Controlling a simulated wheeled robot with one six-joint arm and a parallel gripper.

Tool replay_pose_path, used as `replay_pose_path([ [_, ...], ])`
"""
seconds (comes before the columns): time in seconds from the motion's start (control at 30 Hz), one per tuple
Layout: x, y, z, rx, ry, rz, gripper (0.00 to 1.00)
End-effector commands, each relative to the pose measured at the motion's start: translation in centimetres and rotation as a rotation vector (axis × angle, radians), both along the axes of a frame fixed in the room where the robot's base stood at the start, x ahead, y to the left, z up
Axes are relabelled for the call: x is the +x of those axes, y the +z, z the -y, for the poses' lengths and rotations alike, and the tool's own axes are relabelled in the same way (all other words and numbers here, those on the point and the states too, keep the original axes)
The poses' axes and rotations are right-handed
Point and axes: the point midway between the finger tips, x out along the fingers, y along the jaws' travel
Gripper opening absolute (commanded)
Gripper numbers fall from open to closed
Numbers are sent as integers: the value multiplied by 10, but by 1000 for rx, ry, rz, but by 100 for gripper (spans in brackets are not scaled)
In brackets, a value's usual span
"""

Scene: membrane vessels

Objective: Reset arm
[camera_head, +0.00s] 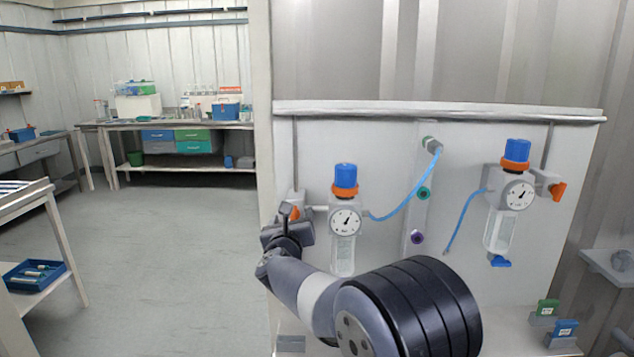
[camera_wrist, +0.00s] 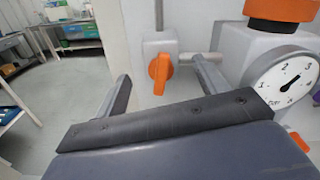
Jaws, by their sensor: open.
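My gripper (camera_wrist: 162,80) is open in the wrist view, one finger on each side of an orange valve handle (camera_wrist: 160,73). The handle points downward on its grey valve body, and I cannot tell whether a finger touches it. In the head view my gripper (camera_head: 287,219) is at the left vessel's inlet valve, where it partly hides the orange handle. My arm reaches there from the lower right, bent low in front of the panel.
The left vessel has a blue-and-orange knob (camera_head: 345,179) and a gauge (camera_head: 345,220); a blue hose (camera_head: 408,204) runs right. A second vessel (camera_head: 499,230) with an orange handle (camera_head: 557,191) hangs at right. Green and blue tags (camera_head: 565,329) stand lower right. Open floor (camera_head: 170,250) lies left.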

Motion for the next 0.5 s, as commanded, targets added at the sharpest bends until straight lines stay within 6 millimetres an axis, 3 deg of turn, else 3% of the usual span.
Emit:
replay_pose_path([
  [0.37,0,2,1,254,-1,9,69],
  [0.5,-23,-1,-1,255,2,9,69],
])
